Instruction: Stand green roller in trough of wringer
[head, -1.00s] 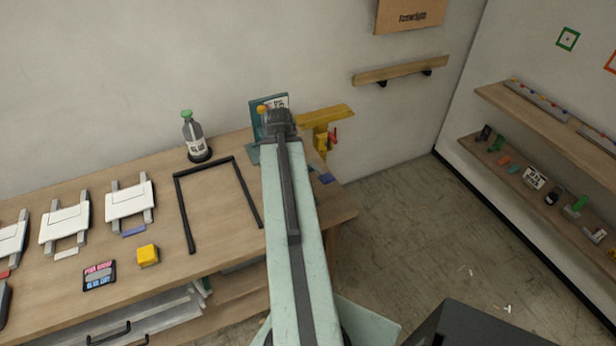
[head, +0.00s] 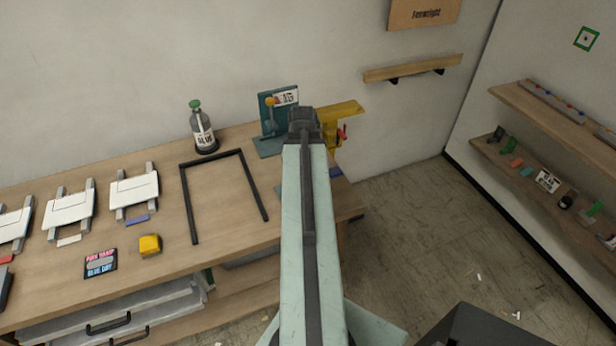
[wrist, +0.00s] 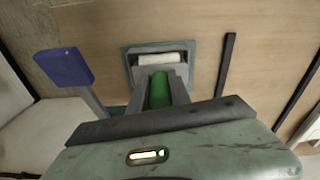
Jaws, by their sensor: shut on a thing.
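My gripper (wrist: 160,80) points down in the wrist view and is shut on the green roller (wrist: 159,92), which shows between the fingers. Just beyond the fingertips is a teal-framed unit (wrist: 129,57), seemingly the wringer, with a white roller (wrist: 161,59) lying across it. I cannot tell whether the green roller touches it or how far apart they are. In the head view my arm hides the gripper, the green roller and most of this unit; only a small teal edge shows beside the arm.
A black frame (head: 188,205) lies left of my arm. A blue-ended piece (wrist: 62,67) is close beside the gripper. A yellow block (head: 150,245) lies at left.

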